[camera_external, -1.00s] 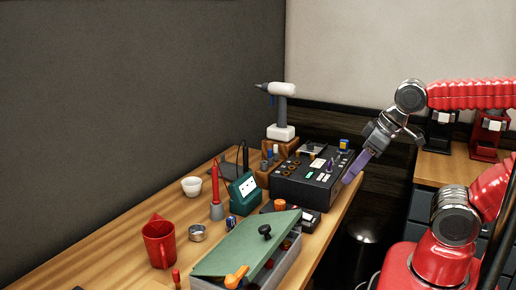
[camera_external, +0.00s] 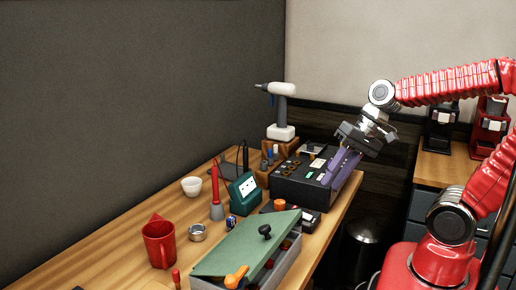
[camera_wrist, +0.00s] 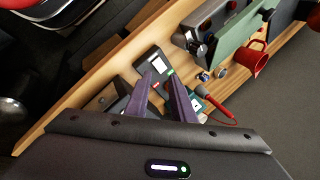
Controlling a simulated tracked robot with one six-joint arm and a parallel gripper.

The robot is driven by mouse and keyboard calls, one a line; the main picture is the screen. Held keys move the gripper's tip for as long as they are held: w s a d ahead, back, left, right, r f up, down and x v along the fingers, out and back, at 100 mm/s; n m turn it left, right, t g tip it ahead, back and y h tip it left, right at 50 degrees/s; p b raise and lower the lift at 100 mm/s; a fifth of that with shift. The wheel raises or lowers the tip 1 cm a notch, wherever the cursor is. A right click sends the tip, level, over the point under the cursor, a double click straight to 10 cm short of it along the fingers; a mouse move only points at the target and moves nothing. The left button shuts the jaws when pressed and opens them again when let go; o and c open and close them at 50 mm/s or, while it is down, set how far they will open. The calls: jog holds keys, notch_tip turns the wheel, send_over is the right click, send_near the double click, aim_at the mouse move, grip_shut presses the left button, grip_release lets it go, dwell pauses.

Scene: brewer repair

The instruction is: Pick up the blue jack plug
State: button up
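A small blue piece (camera_external: 230,222), which looks like the blue jack plug, lies on the wooden bench in front of the green soldering station. It also shows in the wrist view (camera_wrist: 203,77), beside the metal tin; its details are too small to tell. My gripper (camera_external: 331,182) has purple fingers and is over the right end of the black control box, well to the right of the blue piece. In the wrist view the fingers (camera_wrist: 160,80) are apart with nothing held between them.
The black control box (camera_external: 293,190) and green soldering station (camera_external: 245,192) stand near the gripper. A toolbox with a green lid (camera_external: 238,248) is at the front. A red mug (camera_external: 159,245), metal tin (camera_external: 197,233) and white bowl (camera_external: 191,186) stand to the left.

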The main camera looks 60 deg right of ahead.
jog(key=w+d+m+t+y, duration=0.1)
jog(key=w+d+m, duration=0.1)
jog(key=w+m, duration=0.1)
jog(key=w+d+m+t+y, duration=0.1)
jog(key=w+d+m, duration=0.1)
jog(key=w+m, duration=0.2)
jog(key=w+d+m+t, duration=0.1)
jog(key=w+d+m, duration=0.2)
jog(key=m, duration=0.3)
jog(key=shift+w+r+t+y, duration=0.15)
jog(key=shift+w+t+y, duration=0.1)
jog(key=shift+t+y, duration=0.15)
jog(key=w+d+m+t, duration=0.1)
jog(key=d+m, duration=0.2)
jog(key=d, duration=0.1)
jog(key=w+d+m+t+h, duration=0.1)
jog(key=w+d+m+t, duration=0.1)
jog(key=d+m, duration=0.2)
jog(key=w+d+m+t+h, duration=0.1)
jog(key=w+d+m, duration=0.1)
jog(key=d+m, duration=0.2)
jog(key=shift+w+d+t, duration=0.2)
jog(key=shift+d+t, duration=0.1)
jog(key=shift+d, duration=0.65)
jog(key=shift+a, duration=0.1)
send_near(272, 158)
jog(key=w, duration=0.4)
jog(key=shift+w+a+f, duration=0.25)
jog(key=shift+a+f, duration=0.05)
jog(key=shift+a, duration=0.2)
